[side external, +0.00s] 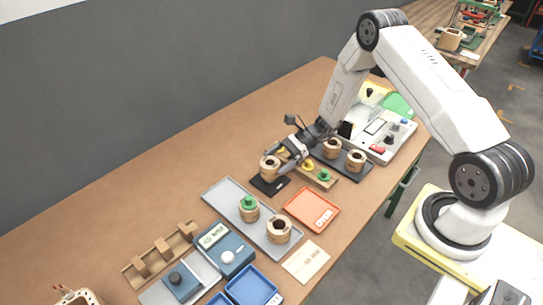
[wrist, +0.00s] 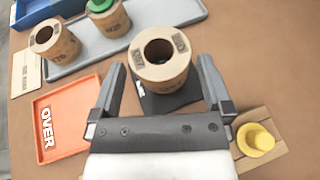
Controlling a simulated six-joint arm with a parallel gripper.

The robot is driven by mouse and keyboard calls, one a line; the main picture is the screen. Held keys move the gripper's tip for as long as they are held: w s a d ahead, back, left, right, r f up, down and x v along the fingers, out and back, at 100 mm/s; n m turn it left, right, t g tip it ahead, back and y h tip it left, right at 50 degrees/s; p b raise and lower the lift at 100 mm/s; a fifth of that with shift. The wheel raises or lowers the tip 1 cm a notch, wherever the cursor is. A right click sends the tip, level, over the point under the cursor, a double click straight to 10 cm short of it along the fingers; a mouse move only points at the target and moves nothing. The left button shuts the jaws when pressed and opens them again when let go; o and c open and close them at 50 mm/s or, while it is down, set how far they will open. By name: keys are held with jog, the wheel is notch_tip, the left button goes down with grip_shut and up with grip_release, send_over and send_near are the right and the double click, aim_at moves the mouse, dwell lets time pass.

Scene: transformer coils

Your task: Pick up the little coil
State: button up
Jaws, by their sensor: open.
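A tan coil (side external: 266,171) with a hole in its top stands upright on a small black pad (side external: 270,187). In the wrist view the coil (wrist: 160,62) is between and slightly ahead of the fingertips of my gripper (wrist: 161,78). My gripper is open, with one finger on each side of the coil. In the side view my gripper (side external: 277,158) is right at the coil and partly covers it. I cannot tell whether the fingers touch it. The frames do not show which of the several coils is the little one.
A grey tray (side external: 225,199) holds two coils, one with a green plug (side external: 249,202). An orange OVER tray (side external: 312,209) lies in front. A wooden rack with a yellow plug (wrist: 257,138) is close beside my gripper. A dark tray (side external: 353,174) with two coils stands behind.

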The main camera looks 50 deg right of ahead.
aim_at(270, 157)
jog(key=shift+x, duration=1.35)
jog(key=c, duration=1.3)
jog(key=shift+r, duration=1.6)
jog(key=s+r, duration=0.9)
jog(key=s, duration=0.5)
jog(key=shift+r, duration=0.35)
